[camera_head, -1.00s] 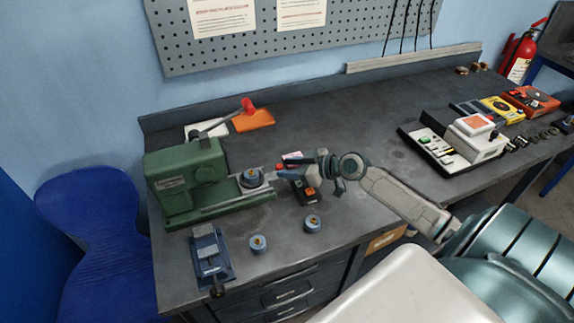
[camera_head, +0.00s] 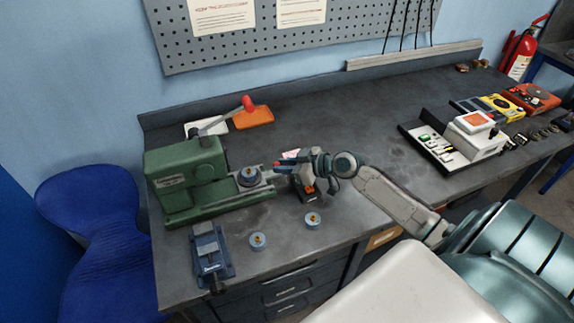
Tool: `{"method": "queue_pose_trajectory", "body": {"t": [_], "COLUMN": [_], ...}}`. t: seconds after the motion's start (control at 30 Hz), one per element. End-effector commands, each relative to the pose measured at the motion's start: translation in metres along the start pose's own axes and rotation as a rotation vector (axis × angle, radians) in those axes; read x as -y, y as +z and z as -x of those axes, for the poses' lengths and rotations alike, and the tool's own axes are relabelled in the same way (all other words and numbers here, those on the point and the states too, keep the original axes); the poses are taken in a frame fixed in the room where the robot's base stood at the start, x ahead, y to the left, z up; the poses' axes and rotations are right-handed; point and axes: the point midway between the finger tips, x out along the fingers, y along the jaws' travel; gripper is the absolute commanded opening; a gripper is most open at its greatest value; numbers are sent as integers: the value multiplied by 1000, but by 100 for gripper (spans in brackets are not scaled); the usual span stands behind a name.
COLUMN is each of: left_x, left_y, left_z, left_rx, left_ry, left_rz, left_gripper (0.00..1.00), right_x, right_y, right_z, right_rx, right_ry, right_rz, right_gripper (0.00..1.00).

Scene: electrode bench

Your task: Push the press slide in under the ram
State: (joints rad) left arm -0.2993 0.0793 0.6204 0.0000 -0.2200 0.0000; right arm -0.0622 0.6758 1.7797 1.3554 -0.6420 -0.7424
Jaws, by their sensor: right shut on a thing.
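The green press (camera_head: 186,172) stands at the left of the bench, with a lever and red knob (camera_head: 247,103) above it. Its grey slide (camera_head: 265,178) sticks out to the right of the press body. A round blue-grey puck with a brass-coloured centre (camera_head: 248,177) sits on the slide, just right of the body. My right gripper (camera_head: 280,168) is shut at the slide's right end, seemingly on its handle, which is mostly hidden by the fingers. My left gripper is not in view.
Two similar pucks (camera_head: 258,241) (camera_head: 312,220) stand on the bench in front. A blue vise (camera_head: 210,255) is at the front left edge. An orange tray (camera_head: 254,118) lies behind the press. A white instrument (camera_head: 474,138) stands at the right. The middle of the bench is clear.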

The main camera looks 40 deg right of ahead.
Motion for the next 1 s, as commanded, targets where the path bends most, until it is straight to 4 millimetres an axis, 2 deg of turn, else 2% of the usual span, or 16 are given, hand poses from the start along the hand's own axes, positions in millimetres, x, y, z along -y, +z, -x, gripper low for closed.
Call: {"method": "queue_pose_trajectory", "body": {"t": [0.4, 0.6, 0.9, 0.93, 1.0], "left_x": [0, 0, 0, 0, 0], "left_y": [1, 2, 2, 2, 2], "left_z": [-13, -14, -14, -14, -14], "left_rx": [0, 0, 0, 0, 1], "left_ry": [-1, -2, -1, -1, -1], "left_rz": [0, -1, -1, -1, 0], "left_gripper": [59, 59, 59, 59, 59], "right_x": [58, 68, 69, 69, 69], "right_y": [-21, -26, -26, -26, -26], "right_z": [-54, -63, -63, -63, -63], "right_rx": [-5, -2, -1, -2, -2], "right_ry": [-3, -1, -2, -2, -3], "right_rz": [-4, -2, -3, -3, -3], "right_gripper": [0, 0, 0, 23, 37]}}
